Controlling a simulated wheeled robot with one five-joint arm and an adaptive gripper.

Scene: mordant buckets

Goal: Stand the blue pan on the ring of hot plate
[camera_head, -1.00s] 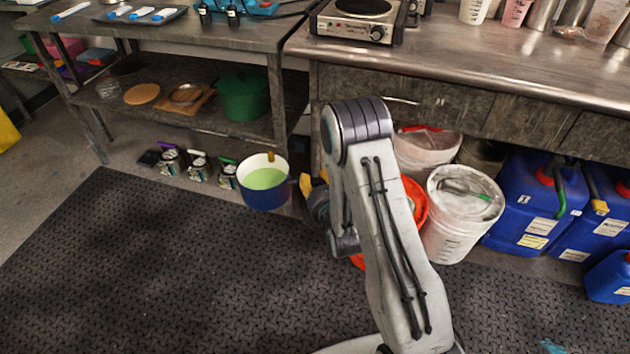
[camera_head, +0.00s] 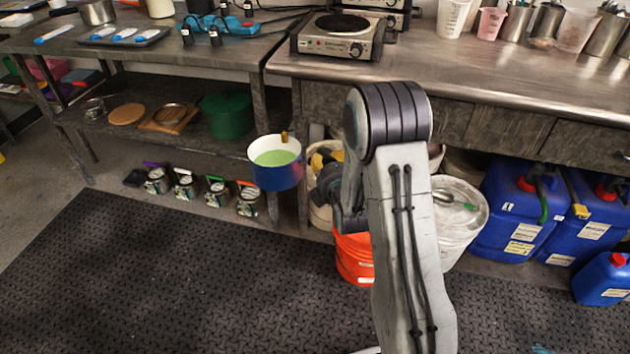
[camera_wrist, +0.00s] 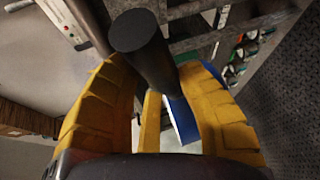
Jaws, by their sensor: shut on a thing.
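The blue pan (camera_head: 277,178) has a white inside and green liquid in it. It hangs level in the air left of my arm, well below the worktop and in front of the lower shelf. My gripper (camera_head: 322,163) is shut on its handle and partly hidden by my arm. In the wrist view, the yellow fingers (camera_wrist: 165,110) close around a dark round handle (camera_wrist: 142,45), and a strip of the blue pan (camera_wrist: 183,118) shows between them. The hot plate (camera_head: 338,44) stands on the worktop, up and right of the pan; its dark round ring (camera_head: 342,22) is bare.
The steel worktop (camera_head: 480,75) has cups and beakers along its back right. An orange bucket (camera_head: 355,262), a white bucket (camera_head: 460,215) and blue canisters (camera_head: 525,210) stand below. Several small cans (camera_head: 215,193) stand on the floor at left. The worktop's front is clear.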

